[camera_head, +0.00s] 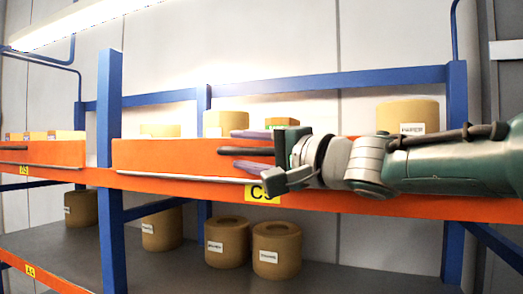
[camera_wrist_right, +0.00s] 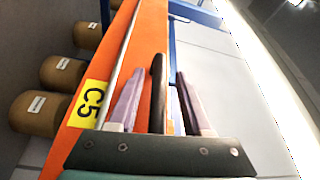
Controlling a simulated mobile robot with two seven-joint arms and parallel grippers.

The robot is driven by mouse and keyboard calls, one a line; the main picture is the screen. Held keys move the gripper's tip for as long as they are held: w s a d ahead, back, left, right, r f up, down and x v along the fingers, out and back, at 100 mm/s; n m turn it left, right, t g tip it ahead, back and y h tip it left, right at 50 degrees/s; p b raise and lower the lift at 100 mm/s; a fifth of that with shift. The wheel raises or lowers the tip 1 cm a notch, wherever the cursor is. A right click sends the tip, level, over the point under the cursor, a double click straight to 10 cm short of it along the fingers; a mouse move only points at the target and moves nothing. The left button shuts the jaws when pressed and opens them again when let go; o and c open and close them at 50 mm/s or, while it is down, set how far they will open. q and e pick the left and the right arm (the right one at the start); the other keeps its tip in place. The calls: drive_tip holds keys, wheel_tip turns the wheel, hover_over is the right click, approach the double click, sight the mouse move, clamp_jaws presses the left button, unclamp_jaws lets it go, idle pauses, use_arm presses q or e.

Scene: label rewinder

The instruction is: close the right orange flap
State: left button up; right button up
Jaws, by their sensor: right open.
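The right orange flap (camera_head: 165,154) is a long flat panel standing upright along the shelf's front beam in the head view. A dark bar-like handle (camera_head: 228,151) sticks out near its right part. My right gripper (camera_head: 234,150) comes in from the right in front of the flap. Its two purple fingers are apart, one above and one below the handle. In the right wrist view the dark handle (camera_wrist_right: 157,75) lies between the spread fingers of the gripper (camera_wrist_right: 158,88); I cannot tell whether they touch it. The flap's right end is hidden behind the gripper. My left gripper is out of view.
Another orange flap (camera_head: 45,152) is at the left beyond a blue post (camera_head: 110,150). Brown rolls (camera_head: 408,115) stand on the upper shelf; several more (camera_head: 277,250) stand below. A yellow C5 label (camera_wrist_right: 92,103) is on the orange beam (camera_head: 400,206).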

drive_tip(key=shift+d, duration=0.1)
drive_tip(key=shift+p+v, duration=0.85)
drive_tip(key=shift+p, duration=0.1)
drive_tip(key=b+v, duration=0.2)
drive_tip(key=v, duration=0.6)
drive_tip(key=shift+s, duration=0.1)
